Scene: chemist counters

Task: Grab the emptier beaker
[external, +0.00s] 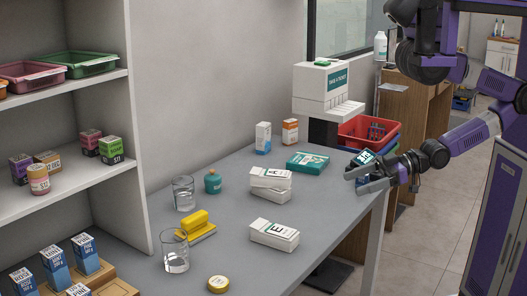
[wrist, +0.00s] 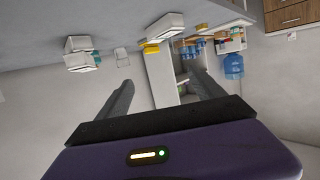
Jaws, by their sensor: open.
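Two clear glass beakers stand upright on the grey counter. The far beaker (external: 183,194) is near the wall, left of a teal bottle. The near beaker (external: 176,251) is closer to the front, beside the shelf unit. Each seems to hold a little clear liquid; I cannot tell surely which has less.
Between the beakers and my gripper are a yellow block (external: 196,225), a teal bottle (external: 212,182), white boxes (external: 274,235) and a teal box (external: 307,161). A gold tin (external: 218,284) lies in front. Shelves (external: 125,170) wall off the left. The counter's front right is clear.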

